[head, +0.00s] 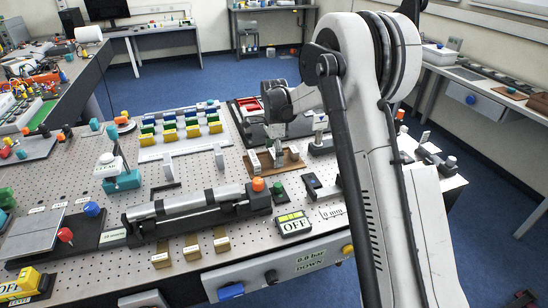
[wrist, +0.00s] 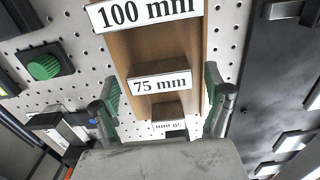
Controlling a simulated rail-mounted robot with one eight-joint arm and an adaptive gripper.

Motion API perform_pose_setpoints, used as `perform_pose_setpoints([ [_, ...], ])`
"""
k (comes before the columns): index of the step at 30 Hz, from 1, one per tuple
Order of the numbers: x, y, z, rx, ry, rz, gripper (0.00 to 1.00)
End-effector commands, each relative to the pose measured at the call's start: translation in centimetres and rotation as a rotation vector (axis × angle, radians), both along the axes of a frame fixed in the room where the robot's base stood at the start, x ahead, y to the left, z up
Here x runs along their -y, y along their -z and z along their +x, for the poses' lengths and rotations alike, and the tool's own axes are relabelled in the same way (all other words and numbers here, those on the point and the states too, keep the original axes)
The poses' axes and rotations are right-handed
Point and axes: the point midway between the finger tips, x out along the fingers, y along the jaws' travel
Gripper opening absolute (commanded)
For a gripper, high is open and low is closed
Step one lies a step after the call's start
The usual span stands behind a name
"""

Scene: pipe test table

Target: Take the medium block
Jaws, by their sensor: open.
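The medium block, labelled 75 mm (wrist: 160,84), stands on a brown wooden holder between the 100 mm block (wrist: 146,12) and a smaller block (wrist: 168,125) whose label is partly hidden. My gripper (wrist: 162,100) is open, with its green-padded fingers to the left and right of the holder in the wrist view. The 75 mm block shows between the fingers, and neither finger visibly touches it. In the head view the wooden holder (head: 264,168) with its light blocks sits below my wrist; the fingertips are hard to make out there.
A green round button (wrist: 44,66) is left of the holder in the wrist view. A dark panel (wrist: 270,80) lies to the right. In the head view, rows of coloured blocks (head: 180,132) stand left of the holder and a pipe assembly (head: 190,205) lies in front.

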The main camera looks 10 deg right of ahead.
Motion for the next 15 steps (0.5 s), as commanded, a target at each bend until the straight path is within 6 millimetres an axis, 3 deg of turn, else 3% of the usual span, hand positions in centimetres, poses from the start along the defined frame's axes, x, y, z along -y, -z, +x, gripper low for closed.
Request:
perform_pose_setpoints([
  [8, -0.02, 0.23, 0.00, 0.000, 0.000, 0.000, 0.80],
  [15, -0.02, 0.22, 0.00, 0.000, 0.000, 0.000, 0.48],
])
